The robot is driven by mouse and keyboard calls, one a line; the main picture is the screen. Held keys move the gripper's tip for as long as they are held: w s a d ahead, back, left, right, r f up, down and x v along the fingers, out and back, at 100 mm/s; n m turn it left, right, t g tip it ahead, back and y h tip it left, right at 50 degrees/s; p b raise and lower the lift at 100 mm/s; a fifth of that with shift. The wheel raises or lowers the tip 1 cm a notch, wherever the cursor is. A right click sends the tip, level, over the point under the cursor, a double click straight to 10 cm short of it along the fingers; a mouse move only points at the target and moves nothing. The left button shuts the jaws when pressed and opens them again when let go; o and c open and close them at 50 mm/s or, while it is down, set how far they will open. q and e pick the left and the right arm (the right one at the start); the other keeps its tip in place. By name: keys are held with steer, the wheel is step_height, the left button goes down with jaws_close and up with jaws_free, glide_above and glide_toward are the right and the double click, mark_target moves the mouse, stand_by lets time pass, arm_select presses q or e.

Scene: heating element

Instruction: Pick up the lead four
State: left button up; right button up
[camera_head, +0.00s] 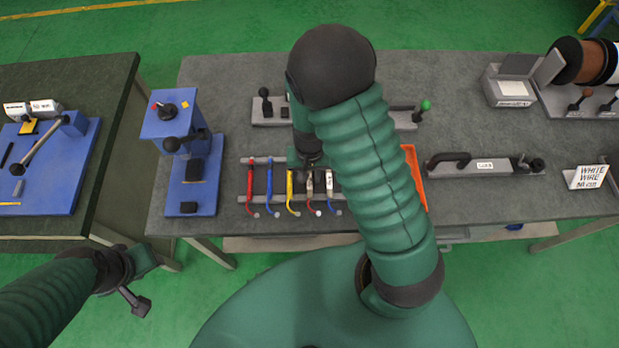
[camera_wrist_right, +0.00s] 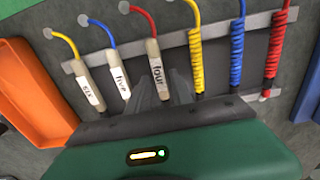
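The lead four (camera_wrist_right: 156,62) has a pale, labelled sleeve and a red wire end. It lies across a grey rack, between a coiled yellow lead (camera_wrist_right: 195,45) and the lead five (camera_wrist_right: 117,75). In the head view the lead four (camera_head: 310,187) is partly under my right gripper (camera_head: 309,163). In the wrist view the right gripper's fingers (camera_wrist_right: 166,93) are apart, one on each side of the lead's lower part; contact is not clear. My left gripper (camera_head: 137,283) is off the table at the lower left; its finger gap is unclear.
The lead six (camera_wrist_right: 90,90) lies beyond five. Coiled blue (camera_wrist_right: 237,50) and red (camera_wrist_right: 275,50) leads lie on the other side. An orange tray (camera_wrist_right: 30,95) is beside the rack. A blue press-like device (camera_head: 187,170) stands to the left. A grey handled fixture (camera_head: 485,166) is to the right.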

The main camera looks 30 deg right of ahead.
steer(key=shift+a, duration=0.1)
jaws_close()
